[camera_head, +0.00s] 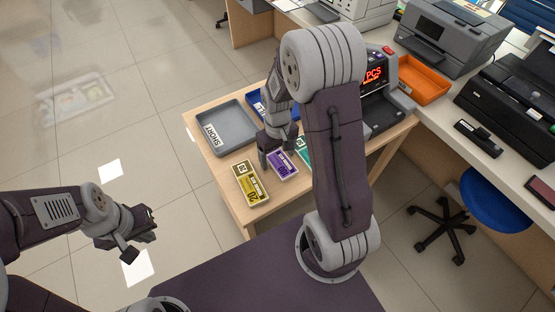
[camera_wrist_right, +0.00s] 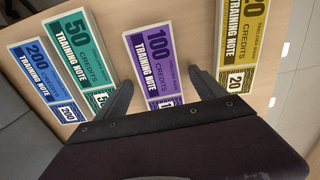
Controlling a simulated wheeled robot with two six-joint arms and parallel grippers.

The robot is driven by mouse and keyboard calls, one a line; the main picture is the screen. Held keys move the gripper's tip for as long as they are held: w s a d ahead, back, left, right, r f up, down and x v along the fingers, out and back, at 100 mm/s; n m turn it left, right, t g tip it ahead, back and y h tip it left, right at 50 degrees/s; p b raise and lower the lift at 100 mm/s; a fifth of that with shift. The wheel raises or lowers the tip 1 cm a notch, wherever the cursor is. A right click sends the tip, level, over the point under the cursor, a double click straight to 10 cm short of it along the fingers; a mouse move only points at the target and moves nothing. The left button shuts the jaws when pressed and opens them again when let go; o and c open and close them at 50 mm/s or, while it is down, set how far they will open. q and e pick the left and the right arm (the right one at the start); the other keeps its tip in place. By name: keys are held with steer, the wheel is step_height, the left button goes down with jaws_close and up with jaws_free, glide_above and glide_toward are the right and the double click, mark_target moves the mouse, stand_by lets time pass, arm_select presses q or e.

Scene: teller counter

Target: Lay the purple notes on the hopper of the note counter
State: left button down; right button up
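The purple notes (camera_head: 283,164) lie flat on the small wooden table; they also show in the right wrist view (camera_wrist_right: 155,65), marked 100. My right gripper (camera_head: 277,152) is open and just above them. In the right wrist view its two fingers (camera_wrist_right: 164,82) are spread on either side of the purple bundle's near end, with nothing gripped. The note counter (camera_head: 384,112) stands at the table's right end with a lit PCS display. My right arm hides part of it, and I cannot make out its hopper clearly. My left gripper (camera_head: 136,236) is open and empty over the floor.
Yellow notes (camera_head: 249,184) lie left of the purple ones. Green notes (camera_wrist_right: 78,58) and blue notes (camera_wrist_right: 44,80) lie on the other side. An orange tray (camera_head: 424,82) sits on the teller counter.

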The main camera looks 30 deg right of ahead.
mark_target(279, 159)
steer(key=c, duration=1.6)
steer(key=shift+r, duration=0.15)
steer(key=shift+w+r, duration=0.1)
steer(key=shift+r, duration=0.2)
steer(key=r, duration=0.1)
steer(key=r+p, duration=0.1)
steer(key=r, duration=0.2)
steer(key=shift+s+d, duration=0.2)
steer(key=shift+s, duration=0.15)
steer(key=s+d+r, duration=0.1)
steer(key=s+r, duration=0.1)
steer(key=s, duration=0.1)
steer(key=s+d+r+p, duration=0.1)
steer(key=s+d+r, duration=0.1)
steer(key=s, duration=0.1)
steer(key=s+d+r+p, duration=0.1)
steer(key=s+d+r, duration=0.1)
steer(key=s, duration=0.1)
steer(key=shift+s+d, duration=0.1)
steer(key=shift+s, duration=0.25)
